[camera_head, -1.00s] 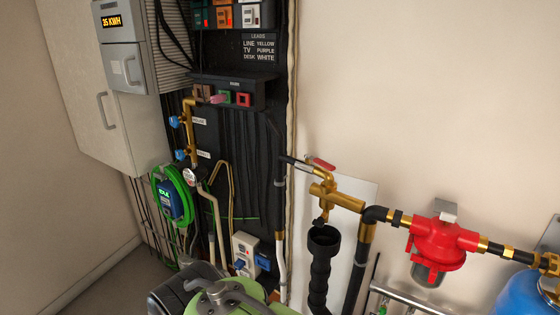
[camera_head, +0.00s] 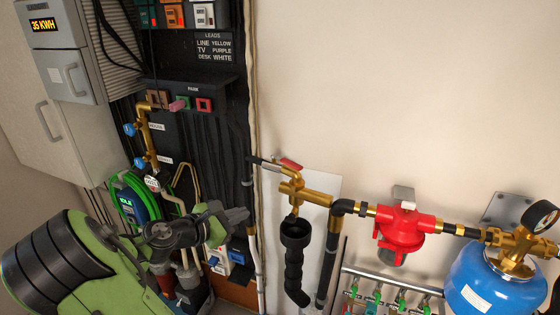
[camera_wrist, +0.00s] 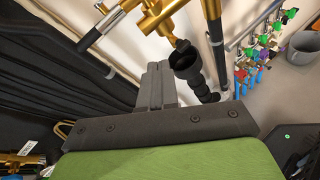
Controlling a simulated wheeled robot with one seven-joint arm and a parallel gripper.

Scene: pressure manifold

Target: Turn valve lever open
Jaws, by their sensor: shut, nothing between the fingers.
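A small red lever (camera_head: 289,163) sits on top of a brass valve body (camera_head: 305,195) on the wall, above a black funnel and drain hose (camera_head: 295,235). My gripper (camera_head: 240,215) is shut and empty. It is left of and lower than the brass valve, apart from it. In the wrist view, my shut fingers (camera_wrist: 156,75) point toward the brass fitting (camera_wrist: 155,20) and the black funnel (camera_wrist: 185,58). The red lever does not show clearly in the wrist view. Blue-handled taps (camera_head: 130,130) sit on a brass pipe at the left.
A red regulator (camera_head: 405,222) and a blue tank (camera_head: 495,285) with a gauge (camera_head: 541,217) stand to the right. A manifold with green taps (camera_head: 385,295) is low in front. A black cable panel (camera_head: 215,130) is behind my gripper. The wall above the pipes is bare.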

